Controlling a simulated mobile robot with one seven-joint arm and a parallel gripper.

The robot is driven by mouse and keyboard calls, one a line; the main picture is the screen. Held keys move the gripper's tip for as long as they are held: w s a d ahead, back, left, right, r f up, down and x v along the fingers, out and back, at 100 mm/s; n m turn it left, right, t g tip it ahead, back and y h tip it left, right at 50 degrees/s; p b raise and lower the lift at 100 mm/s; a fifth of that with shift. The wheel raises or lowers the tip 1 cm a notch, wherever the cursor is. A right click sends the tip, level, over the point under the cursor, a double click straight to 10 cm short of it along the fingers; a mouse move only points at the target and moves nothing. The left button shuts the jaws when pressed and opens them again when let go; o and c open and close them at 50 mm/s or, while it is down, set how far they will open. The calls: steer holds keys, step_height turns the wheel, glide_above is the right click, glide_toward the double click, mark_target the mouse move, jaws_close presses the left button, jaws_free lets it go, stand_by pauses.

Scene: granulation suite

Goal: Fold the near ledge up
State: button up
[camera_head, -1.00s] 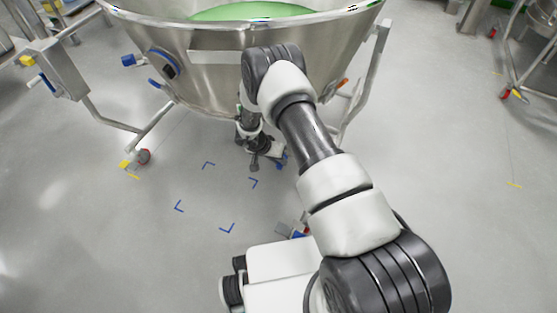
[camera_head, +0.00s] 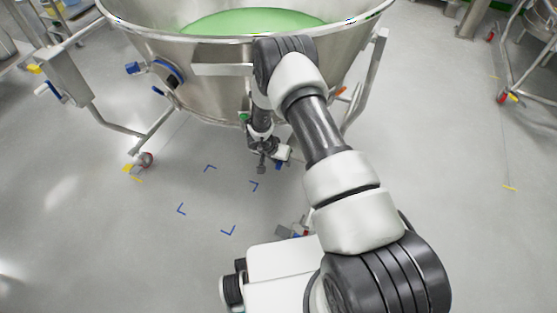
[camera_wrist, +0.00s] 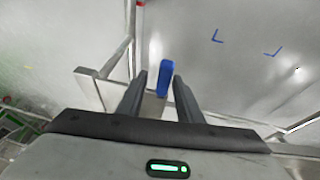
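My gripper (camera_head: 262,166) hangs below the steel vessel (camera_head: 205,100), low over the floor. In the wrist view my gripper (camera_wrist: 159,76) is open, with two dark fingers apart. A small blue tab (camera_wrist: 164,78) shows between the fingertips, closer to the right finger; I cannot tell whether they touch. I cannot tell for certain which part is the near ledge.
Green material (camera_head: 255,21) lies inside the vessel. Blue corner marks (camera_head: 228,230) lie on open grey floor. Steel equipment (camera_head: 530,50) stands at far right.

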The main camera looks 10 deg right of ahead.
steer(key=shift+a, duration=0.1)
steer(key=shift+a+r, duration=0.15)
steer(key=shift+r, duration=0.3)
steer(key=p+v, duration=0.5)
steer(key=v, duration=1.1)
steer(key=shift+s+r, duration=0.15)
steer(key=shift+r, duration=0.05)
